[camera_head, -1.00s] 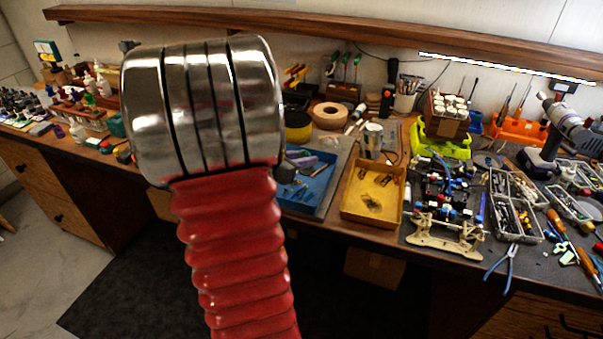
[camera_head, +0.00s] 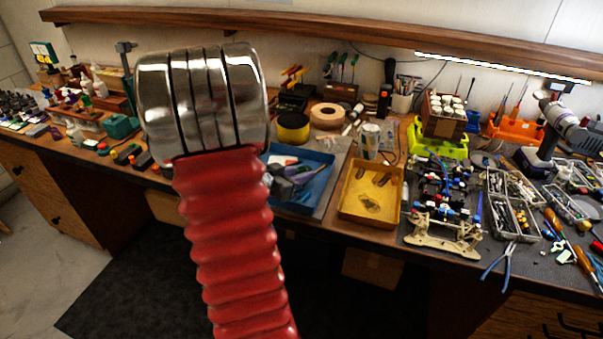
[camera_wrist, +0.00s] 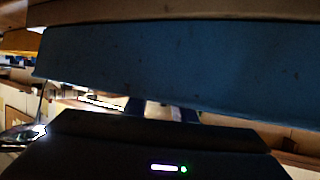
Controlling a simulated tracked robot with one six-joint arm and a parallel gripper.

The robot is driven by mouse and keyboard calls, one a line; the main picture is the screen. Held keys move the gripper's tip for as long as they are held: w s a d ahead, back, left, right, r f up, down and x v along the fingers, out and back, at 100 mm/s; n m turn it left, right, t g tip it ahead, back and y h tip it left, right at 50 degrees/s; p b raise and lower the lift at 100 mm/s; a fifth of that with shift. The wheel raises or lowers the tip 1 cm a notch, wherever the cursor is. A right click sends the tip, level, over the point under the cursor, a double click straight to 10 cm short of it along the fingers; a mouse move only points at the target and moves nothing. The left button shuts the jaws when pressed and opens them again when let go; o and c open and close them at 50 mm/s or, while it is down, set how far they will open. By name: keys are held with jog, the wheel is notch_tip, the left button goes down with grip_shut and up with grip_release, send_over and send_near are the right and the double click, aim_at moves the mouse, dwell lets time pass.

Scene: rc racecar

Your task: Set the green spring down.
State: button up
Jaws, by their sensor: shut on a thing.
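My gripper (camera_wrist: 162,110) shows in the wrist view as a dark body with small fingers at its far edge, close to a broad blue surface that looks like a tray wall. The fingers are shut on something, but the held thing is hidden. I cannot make out the green spring in either view.
A yellow tray (camera_head: 356,213) stands right of the blue one. A beige car part (camera_head: 443,236), parts organizers (camera_head: 512,215) and blue pliers (camera_head: 500,262) crowd the bench's right side.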

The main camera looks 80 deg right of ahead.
jog(key=o, duration=1)
jog(key=shift+f, duration=0.1)
jog(key=shift+w+a+r, duration=0.25)
jog(key=shift+a+r, duration=0.1)
jog(key=shift+a, duration=0.1)
jog(key=v, duration=1.1)
jog(key=shift+f, duration=0.15)
